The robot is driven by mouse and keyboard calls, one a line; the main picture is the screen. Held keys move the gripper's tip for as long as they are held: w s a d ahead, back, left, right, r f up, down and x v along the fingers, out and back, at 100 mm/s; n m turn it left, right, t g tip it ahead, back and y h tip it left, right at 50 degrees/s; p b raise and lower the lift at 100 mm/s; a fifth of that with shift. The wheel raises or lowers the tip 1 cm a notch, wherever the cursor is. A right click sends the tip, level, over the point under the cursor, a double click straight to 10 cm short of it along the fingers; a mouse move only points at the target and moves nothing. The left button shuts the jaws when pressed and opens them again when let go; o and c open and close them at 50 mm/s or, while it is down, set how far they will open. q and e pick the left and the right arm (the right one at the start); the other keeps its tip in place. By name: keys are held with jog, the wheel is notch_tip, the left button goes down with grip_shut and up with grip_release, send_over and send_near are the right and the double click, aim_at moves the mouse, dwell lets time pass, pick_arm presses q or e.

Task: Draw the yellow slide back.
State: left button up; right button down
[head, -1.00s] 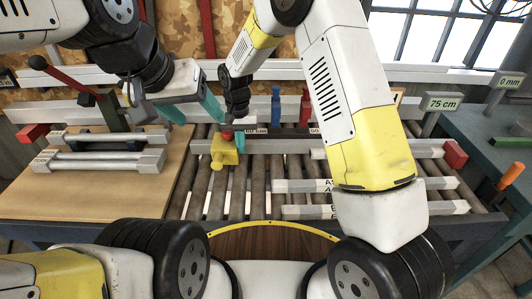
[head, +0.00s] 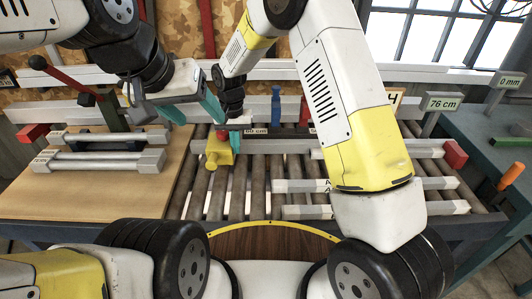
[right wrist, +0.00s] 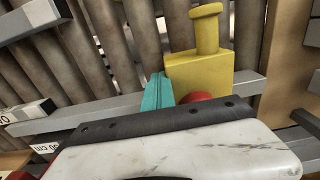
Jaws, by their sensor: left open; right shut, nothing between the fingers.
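The yellow slide (head: 217,157), a block with a round peg on its near side and a red part (head: 221,135) on top, sits on the grey rail (head: 285,147) above the rollers. In the right wrist view the slide (right wrist: 198,78) stands just beyond my shut teal fingers (right wrist: 158,91), which are at its side and seem to touch it. My right gripper (head: 237,148) is at the slide's right side in the head view, empty. My left gripper (head: 194,112) is open and empty, above and left of the slide.
A display post (head: 442,103) reads 76 cm; another (head: 509,81) reads 0 mm. White bars (head: 370,185) lie over the rollers at right. A wooden board (head: 95,190) with grey handled bars is at left. A red block (head: 454,154) is at the rail's right end.

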notch_tip(320, 180, up, 8)
jog(key=d, duration=0.2)
dwell(0.9)
jog(key=shift+r, duration=0.1)
dwell(0.3)
